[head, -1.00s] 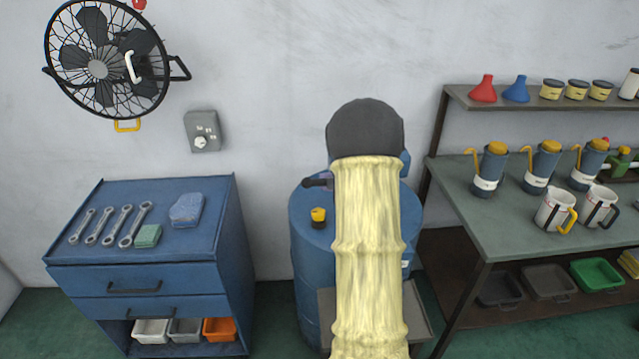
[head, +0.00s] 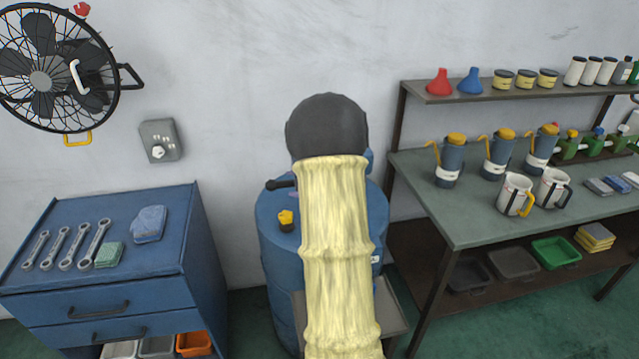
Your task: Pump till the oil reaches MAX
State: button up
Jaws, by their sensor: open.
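A blue drum (head: 277,265) stands on the floor in the middle of the view, largely covered by my cream-sleeved arm. A small yellow-capped fitting (head: 286,219) is on the left side of its top. A dark handle-like bar (head: 278,183) sticks out to the left from behind my arm; I cannot tell what it belongs to. A bit of blue shows right of my arm's dark rounded end. My gripper is hidden behind the arm. No oil level or MAX mark can be made out.
A blue cabinet (head: 120,270) with wrenches and cloths stands left. A workbench (head: 470,212) at right holds several blue cans with yellow tops and white mugs (head: 515,193). A grey tray (head: 398,325) is at the drum's front right. A fan (head: 42,80) hangs on the wall.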

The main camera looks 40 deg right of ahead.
jog(key=b+v, duration=0.1)
jog(key=v, duration=1.3)
jog(key=shift+s+r+b, duration=0.2)
jog(key=shift+s+b, duration=0.1)
jog(key=shift+w, duration=0.1)
jog(key=w+a+f+m+g+h, duration=0.1)
jog(key=w+a+f+m+h, duration=0.1)
jog(key=a+m, duration=0.3)
jog(key=w+a+f+m+g+h, duration=0.1)
jog(key=w+a+f+m+h, duration=0.1)
jog(key=w+a+m, duration=0.3)
jog(key=s+a+f+m+g+y, duration=0.1)
jog(key=s+a+f+m+g, duration=0.1)
jog(key=s+a, duration=0.6)
jog(key=s+a+f+m+g+y, duration=0.1)
jog(key=s+a+f+m+g, duration=0.2)
jog(key=s+a, duration=0.6)
notch_tip(320, 180, down, 3)
jog(key=a+g, duration=0.2)
jog(key=shift+a+f+m+g+y, duration=0.2)
jog(key=shift+a+m+g+y, duration=0.1)
jog(key=shift+a+y, duration=0.1)
